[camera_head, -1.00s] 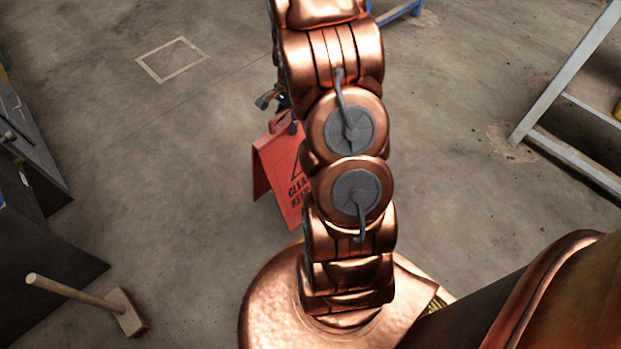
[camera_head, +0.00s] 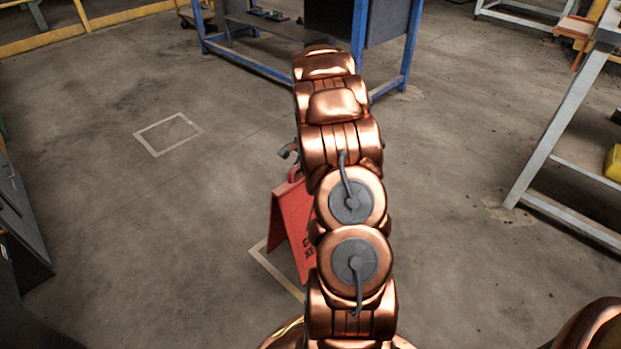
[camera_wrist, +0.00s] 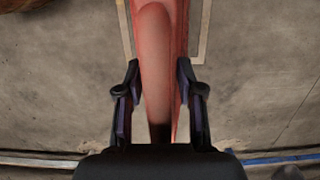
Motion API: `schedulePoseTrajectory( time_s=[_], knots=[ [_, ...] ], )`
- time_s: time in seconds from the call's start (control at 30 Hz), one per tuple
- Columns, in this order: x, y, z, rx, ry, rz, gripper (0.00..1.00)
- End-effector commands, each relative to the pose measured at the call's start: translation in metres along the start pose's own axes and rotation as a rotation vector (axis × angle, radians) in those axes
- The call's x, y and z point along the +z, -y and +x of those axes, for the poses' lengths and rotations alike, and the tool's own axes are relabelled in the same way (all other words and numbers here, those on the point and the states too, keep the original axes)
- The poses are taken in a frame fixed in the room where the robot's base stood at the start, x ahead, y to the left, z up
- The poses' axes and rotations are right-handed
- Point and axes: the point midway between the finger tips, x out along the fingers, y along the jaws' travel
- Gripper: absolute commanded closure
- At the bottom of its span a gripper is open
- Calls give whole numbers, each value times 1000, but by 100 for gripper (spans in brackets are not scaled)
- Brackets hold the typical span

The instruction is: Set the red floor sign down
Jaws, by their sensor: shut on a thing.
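The red floor sign (camera_head: 290,225) is a folded A-shaped board with dark lettering, standing roughly upright left of my arm in the head view. My arm hides its right part. In the wrist view the sign's red top (camera_wrist: 156,50) runs between the two fingers of my gripper (camera_wrist: 160,92), which is shut on it. A pale taped outline (camera_head: 262,262) shows on the floor by the sign's lower edge, and its lines also show on both sides of the sign in the wrist view (camera_wrist: 202,38). I cannot tell whether the sign's feet touch the floor.
A second taped square (camera_head: 168,133) lies empty on the floor at left. A blue-framed bench (camera_head: 285,68) stands at the back. A grey metal frame (camera_head: 553,120) stands at right and a dark cabinet (camera_head: 22,215) at the left edge. The floor between is clear.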

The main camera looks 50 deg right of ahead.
Motion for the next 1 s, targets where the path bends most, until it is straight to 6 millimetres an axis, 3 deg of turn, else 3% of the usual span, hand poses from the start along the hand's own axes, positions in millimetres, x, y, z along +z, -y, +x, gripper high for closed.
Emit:
schedulePoseTrajectory(
  time_s=[0.2,0.4,0.57,0.83,1.0],
  knots=[
    [-26,8,0,-3,-2,0,100],
    [-38,12,-2,-3,-2,0,100],
    [-41,13,0,-2,-1,0,100],
    [-45,11,30,2,2,1,100],
    [-45,12,34,0,1,0,100]
  ],
)
